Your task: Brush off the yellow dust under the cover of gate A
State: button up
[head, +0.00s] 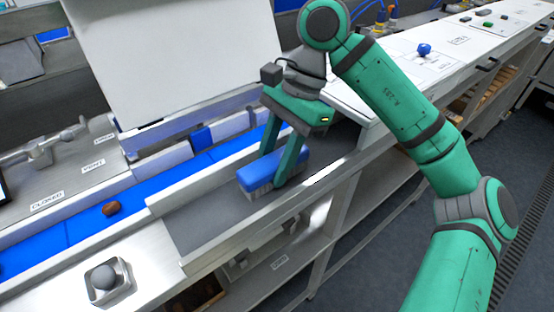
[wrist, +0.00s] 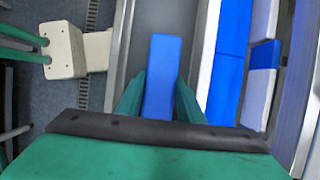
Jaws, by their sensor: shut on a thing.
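My gripper (head: 275,166) is shut on a blue brush (head: 262,170) with pale bristles pointing down. The brush is low over a dark grey strip (head: 205,222) beside the blue belt; I cannot tell whether the bristles touch it. In the wrist view, the blue brush back (wrist: 163,70) sits between my two green fingers. A large white panel (head: 175,60) stands raised behind the belt; I cannot tell whether it is the cover of gate A. I see no yellow dust and no gate A label in either view.
A brown date (head: 110,208) lies on the blue belt (head: 75,228). Metal rails border the belt. A grey ball knob (head: 107,276) is at the front left. A metal lever (head: 62,135) stands by the CLOSED label (head: 47,200). A blue knob (head: 424,49) is on the right counter.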

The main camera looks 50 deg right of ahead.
aim_at(261, 168)
jog(key=shift+w+a+f, duration=0.1)
jog(key=shift+w+a, duration=0.05)
jog(key=shift+a, duration=0.4)
jog(key=shift+w+a+f, duration=0.1)
jog(key=shift+w+a, duration=0.05)
jog(key=shift+a, duration=1.1)
jog(key=shift+w+a+r, duration=0.1)
jog(key=shift+w+a, duration=0.15)
jog(key=shift+a, duration=0.45)
jog(key=shift+w+a+r, duration=0.1)
jog(key=shift+w+a, duration=0.1)
jog(key=shift+a, duration=0.5)
jog(key=shift+w+a+r, duration=0.1)
jog(key=shift+w+a, duration=0.15)
jog(key=shift+a, duration=0.45)
jog(key=shift+s+d+r, duration=0.1)
jog(key=shift+s+r, duration=0.05)
jog(key=shift+r, duration=1.25)
notch_tip(261, 168, up, 9)
